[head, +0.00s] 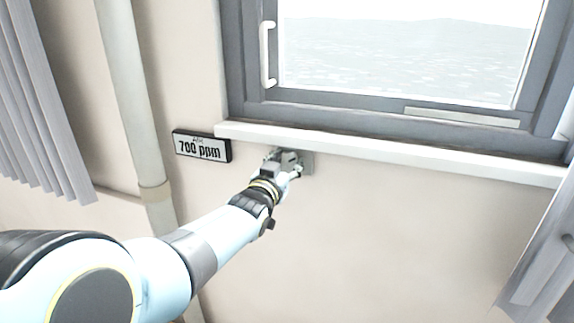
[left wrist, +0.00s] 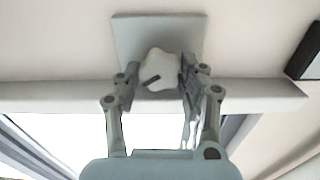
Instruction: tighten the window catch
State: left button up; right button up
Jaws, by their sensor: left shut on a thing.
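The window catch shows in the left wrist view as a white lobed knob (left wrist: 159,70) with a dark mark on it, on a grey square plate (left wrist: 150,30) fixed to the wall. In the head view the plate (head: 307,160) sits just under the window sill, mostly hidden behind my gripper. My left gripper (head: 292,162) is at the plate, and in the left wrist view its two fingers (left wrist: 158,84) stand on either side of the knob, shut on it. My right gripper is in neither view.
A white sill (head: 390,150) runs just above the catch, below the grey-framed window (head: 400,115) with a white handle (head: 267,55). A display reading 700 ppm (head: 202,146) is left of the catch. A pipe (head: 130,90) and curtains (head: 40,110) are further left. The wall below is clear.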

pick_arm(q)
jog(key=o, duration=1.2)
jog(key=shift+c, duration=0.2)
